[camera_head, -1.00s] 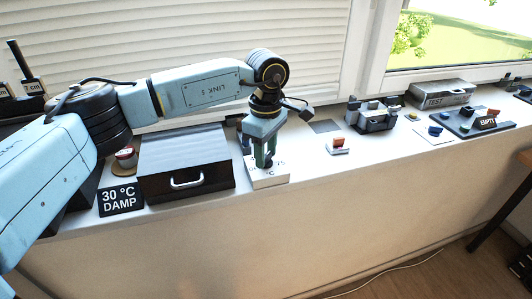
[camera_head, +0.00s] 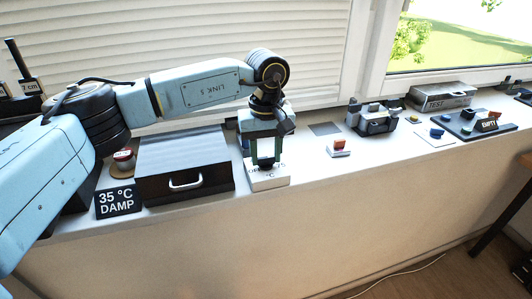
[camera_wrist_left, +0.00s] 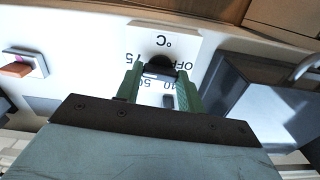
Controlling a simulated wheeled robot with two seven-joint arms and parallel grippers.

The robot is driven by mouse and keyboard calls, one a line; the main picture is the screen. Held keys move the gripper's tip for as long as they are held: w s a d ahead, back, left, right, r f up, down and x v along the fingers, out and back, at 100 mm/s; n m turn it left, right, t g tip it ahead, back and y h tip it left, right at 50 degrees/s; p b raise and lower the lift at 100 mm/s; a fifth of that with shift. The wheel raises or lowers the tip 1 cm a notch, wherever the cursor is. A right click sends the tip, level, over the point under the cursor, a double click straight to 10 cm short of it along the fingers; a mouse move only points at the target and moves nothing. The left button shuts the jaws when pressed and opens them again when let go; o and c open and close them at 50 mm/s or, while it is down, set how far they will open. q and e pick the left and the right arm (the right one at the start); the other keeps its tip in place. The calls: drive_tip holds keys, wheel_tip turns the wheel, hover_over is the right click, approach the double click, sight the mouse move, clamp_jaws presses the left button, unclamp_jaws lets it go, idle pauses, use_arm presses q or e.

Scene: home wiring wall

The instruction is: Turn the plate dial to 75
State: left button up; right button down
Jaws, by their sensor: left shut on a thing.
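The plate dial is a white block (camera_head: 268,181) on the ledge, marked OFF and °C. In the left wrist view its white face (camera_wrist_left: 180,38) shows OFF, 40, 50 and a partly hidden number ending in 5 around a dark knob (camera_wrist_left: 160,60). My left gripper (camera_head: 264,163) points down onto the block, its green fingers shut on the knob; they show in the left wrist view too (camera_wrist_left: 160,80). The knob's pointer is not clear to me. A black sign (camera_head: 118,201) at the left reads 35 °C DAMP. My right gripper is not in view.
A dark box with a handle (camera_head: 185,165) stands just left of the dial. A red-topped round button (camera_head: 123,158) is behind the sign. An orange switch (camera_head: 339,147) sits right of the dial, with bare ledge between. Blinds and a window frame rise behind.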

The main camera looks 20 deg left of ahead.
sight(266, 158)
use_arm(q)
drive_tip(key=shift+r+m, duration=0.15)
drive_tip(key=shift+m, duration=0.35)
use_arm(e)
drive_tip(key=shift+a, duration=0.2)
use_arm(q)
drive_tip(key=o, duration=1)
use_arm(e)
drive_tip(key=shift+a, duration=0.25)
use_arm(q)
wheel_tip(266, 158, up, 13)
drive_tip(key=shift+p, duration=0.45)
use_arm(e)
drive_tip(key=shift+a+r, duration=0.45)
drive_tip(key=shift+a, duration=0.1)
